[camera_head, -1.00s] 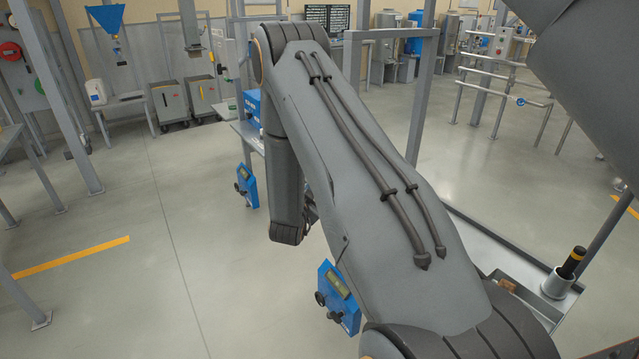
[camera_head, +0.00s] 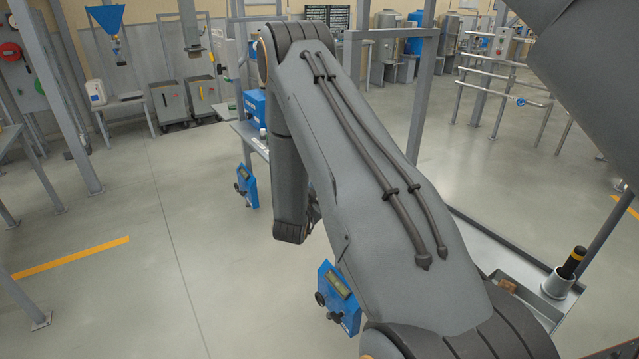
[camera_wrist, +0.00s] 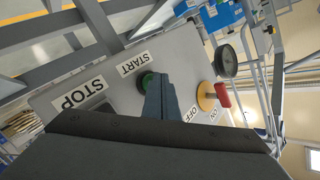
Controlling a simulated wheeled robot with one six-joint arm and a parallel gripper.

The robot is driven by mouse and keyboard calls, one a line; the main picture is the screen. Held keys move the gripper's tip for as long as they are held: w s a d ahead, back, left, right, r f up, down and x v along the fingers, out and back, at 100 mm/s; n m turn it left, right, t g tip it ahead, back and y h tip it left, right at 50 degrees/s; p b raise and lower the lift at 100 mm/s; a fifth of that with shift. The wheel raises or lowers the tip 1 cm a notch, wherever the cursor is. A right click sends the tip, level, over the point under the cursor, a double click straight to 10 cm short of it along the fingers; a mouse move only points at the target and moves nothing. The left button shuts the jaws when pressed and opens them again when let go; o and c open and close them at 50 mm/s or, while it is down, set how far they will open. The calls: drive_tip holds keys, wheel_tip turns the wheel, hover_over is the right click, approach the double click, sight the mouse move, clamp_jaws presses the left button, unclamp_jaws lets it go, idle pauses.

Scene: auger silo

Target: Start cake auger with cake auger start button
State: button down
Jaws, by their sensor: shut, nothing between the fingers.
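In the wrist view a grey control panel (camera_wrist: 105,72) fills the middle, seen upside down. A green button (camera_wrist: 146,78) sits below the START label (camera_wrist: 133,64). My gripper (camera_wrist: 155,88) is shut and empty. Its fingertips overlap the green button and cover part of it; I cannot tell whether they touch or press it. A STOP label (camera_wrist: 80,95) is on the left of the panel, and the button by it is mostly hidden. In the head view my arm hides the gripper and the panel. I cannot pick out the cake auger itself.
A red and yellow rotary switch (camera_wrist: 213,96) with ON and OFF labels stands out right of the gripper. In the head view, blue boxes (camera_head: 247,186) (camera_head: 338,297) stand near my arm; the left floor is open.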

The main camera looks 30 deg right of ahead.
drive_tip(key=shift+d, duration=0.25)
drive_tip(key=shift+a, duration=0.1)
idle(0.5)
drive_tip(key=shift+a, duration=0.75)
drive_tip(key=shift+s+a, duration=0.1)
drive_tip(key=shift+a, duration=2.45)
